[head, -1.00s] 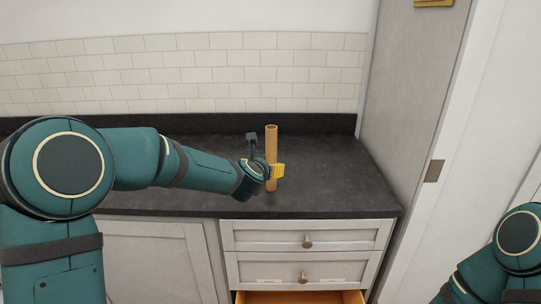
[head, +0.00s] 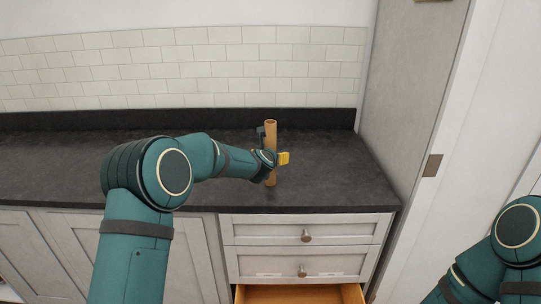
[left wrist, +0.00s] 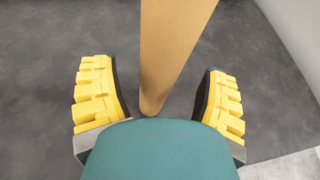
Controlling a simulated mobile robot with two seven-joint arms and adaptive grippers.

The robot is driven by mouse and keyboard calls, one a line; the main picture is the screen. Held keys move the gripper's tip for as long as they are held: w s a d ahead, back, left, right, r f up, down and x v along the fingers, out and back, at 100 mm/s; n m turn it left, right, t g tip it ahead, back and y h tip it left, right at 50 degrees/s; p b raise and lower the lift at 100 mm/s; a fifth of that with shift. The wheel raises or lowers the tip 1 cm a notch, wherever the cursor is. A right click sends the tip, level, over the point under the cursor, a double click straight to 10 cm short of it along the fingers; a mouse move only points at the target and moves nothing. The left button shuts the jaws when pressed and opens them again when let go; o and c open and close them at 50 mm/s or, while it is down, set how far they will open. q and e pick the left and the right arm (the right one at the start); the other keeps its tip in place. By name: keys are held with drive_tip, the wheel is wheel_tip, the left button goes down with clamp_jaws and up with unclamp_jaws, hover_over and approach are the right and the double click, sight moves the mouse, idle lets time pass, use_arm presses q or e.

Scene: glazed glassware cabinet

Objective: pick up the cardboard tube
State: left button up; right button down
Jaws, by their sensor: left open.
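The cardboard tube (head: 271,146) is a tall brown cylinder standing upright on the dark countertop. My left gripper (head: 272,155) is at the tube, with one yellow finger pad showing on its right side. In the left wrist view, the tube (left wrist: 172,50) stands between the two yellow fingertips of my left gripper (left wrist: 160,97). The jaws are open, with a gap visible on both sides of the tube. My right arm shows at the lower right of the head view, but its gripper is out of frame.
The dark countertop (head: 330,170) is otherwise clear around the tube. A tall grey panel (head: 410,90) bounds it on the right, and a tiled wall (head: 180,70) is behind. Below the counter, an orange-brown drawer (head: 300,294) stands open.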

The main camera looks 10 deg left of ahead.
sight(269, 128)
use_arm(q)
drive_tip(key=shift+x, duration=0.8)
drive_tip(key=c, duration=1.1)
drive_tip(key=shift+o, duration=0.2)
drive_tip(key=shift+r, duration=0.1)
wheel_tip(269, 128, up, 10)
drive_tip(key=p, duration=0.4)
drive_tip(key=shift+p, duration=0.3)
drive_tip(key=shift+a, duration=0.1)
